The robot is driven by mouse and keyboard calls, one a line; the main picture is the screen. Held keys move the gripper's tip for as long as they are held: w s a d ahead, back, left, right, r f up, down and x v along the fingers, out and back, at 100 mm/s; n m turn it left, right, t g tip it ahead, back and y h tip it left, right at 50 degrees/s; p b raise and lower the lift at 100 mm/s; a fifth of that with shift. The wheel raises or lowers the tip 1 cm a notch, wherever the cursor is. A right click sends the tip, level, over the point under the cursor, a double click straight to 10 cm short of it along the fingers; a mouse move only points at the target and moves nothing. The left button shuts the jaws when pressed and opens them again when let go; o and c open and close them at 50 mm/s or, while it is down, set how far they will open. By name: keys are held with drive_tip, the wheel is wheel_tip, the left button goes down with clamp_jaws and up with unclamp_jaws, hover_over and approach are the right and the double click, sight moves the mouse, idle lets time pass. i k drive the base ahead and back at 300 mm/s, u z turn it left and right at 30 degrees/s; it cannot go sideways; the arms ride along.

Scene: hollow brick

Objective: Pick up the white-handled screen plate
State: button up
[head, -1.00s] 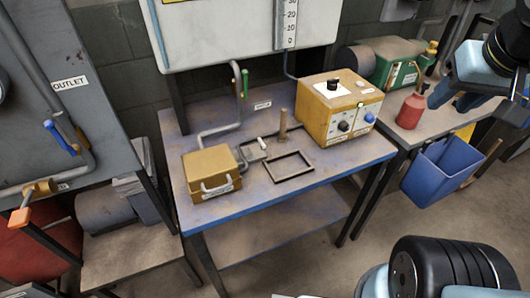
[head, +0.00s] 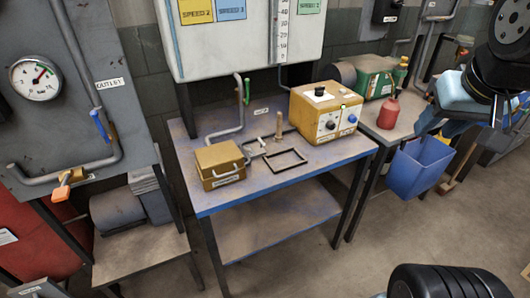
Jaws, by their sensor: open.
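The screen plate (head: 253,149) is a small grey plate with a short white handle (head: 262,142). It lies on the blue worktable (head: 240,196), between a yellow-brown box and a dark open rectangular frame (head: 285,161). My gripper (head: 496,116) is at the right edge, high and well to the right of the plate, with no contact. It is partly cut off by the picture edge and looks open and empty.
The yellow-brown box (head: 219,166) stands left of the plate, and a wooden peg (head: 278,126) stands behind the frame. A yellow control box (head: 325,110) is at the right. A grey pipe (head: 238,112) comes down behind. The table's front strip is clear.

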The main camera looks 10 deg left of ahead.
sight(256, 151)
drive_tip(key=u, duration=0.2)
drive_tip(key=i, duration=0.85)
drive_tip(key=z, duration=0.1)
